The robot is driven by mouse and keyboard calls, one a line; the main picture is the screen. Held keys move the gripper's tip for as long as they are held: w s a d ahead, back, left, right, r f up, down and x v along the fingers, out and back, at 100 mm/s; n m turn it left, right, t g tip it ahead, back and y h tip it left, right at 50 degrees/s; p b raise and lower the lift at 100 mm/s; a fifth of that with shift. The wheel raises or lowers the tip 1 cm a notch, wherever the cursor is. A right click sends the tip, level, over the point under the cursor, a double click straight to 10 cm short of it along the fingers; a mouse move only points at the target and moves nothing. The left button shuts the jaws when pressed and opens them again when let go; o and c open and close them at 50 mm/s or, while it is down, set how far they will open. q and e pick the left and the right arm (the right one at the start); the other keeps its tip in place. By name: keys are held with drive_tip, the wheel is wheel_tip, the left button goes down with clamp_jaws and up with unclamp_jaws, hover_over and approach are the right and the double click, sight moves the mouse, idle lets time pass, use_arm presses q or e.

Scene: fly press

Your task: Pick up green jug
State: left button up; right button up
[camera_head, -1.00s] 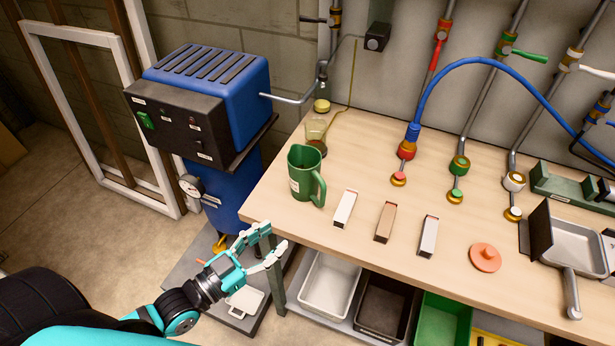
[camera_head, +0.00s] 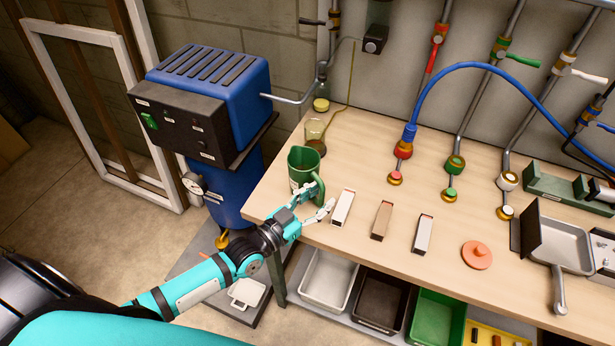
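The green jug (camera_head: 304,163) stands upright near the left end of the wooden bench (camera_head: 400,160), its handle facing right and toward me. My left gripper (camera_head: 324,200) is at the bench's front edge, in front of the jug, with its fingers at the lower jug and handle. The fingers are spread apart, one along the jug and one reaching right. The gripper hides part of the jug's lower front; whether it touches the jug is unclear. My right gripper is out of view.
A glass beaker (camera_head: 315,133) is just behind the jug. A blue machine (camera_head: 215,90) stands left of the bench. Bins, including a white one (camera_head: 328,280), sit below.

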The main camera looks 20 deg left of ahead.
use_arm(q)
drive_tip(key=shift+w+d, duration=0.1)
drive_tip(key=shift+w, duration=0.1)
drive_tip(key=shift+s, duration=0.15)
drive_tip(key=shift+c, duration=1)
clamp_jaws()
drive_tip(key=shift+r, duration=0.1)
